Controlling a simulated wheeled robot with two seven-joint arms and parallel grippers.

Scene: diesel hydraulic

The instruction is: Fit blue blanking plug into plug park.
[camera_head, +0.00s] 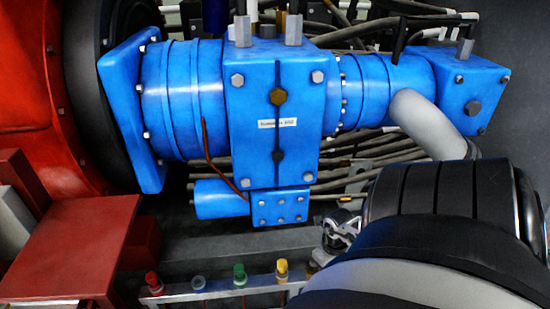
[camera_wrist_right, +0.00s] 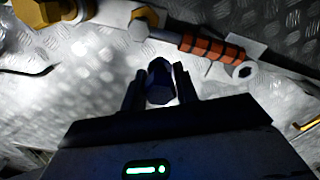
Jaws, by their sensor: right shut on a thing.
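In the wrist view my right gripper (camera_wrist_right: 158,88) is shut on a dark blue plug (camera_wrist_right: 160,75), the blue blanking plug, held between its two black fingers. Diamond-patterned plate shows behind it. In the head view a pale rail (camera_head: 220,292), which looks like the plug park, runs along the bottom. It carries a red plug (camera_head: 152,282), a green plug (camera_head: 239,274) and a yellow plug (camera_head: 282,271). A grey-blue ring (camera_head: 198,283) between red and green looks empty. My left gripper is not in view.
A large blue hydraulic unit (camera_head: 200,100) with hoses behind it stands above the rail. A red bracket (camera_head: 70,250) is at the left. In the wrist view, a tool with an orange-striped handle (camera_wrist_right: 205,47) and a brass-coloured fitting (camera_wrist_right: 40,10) lie on the plate.

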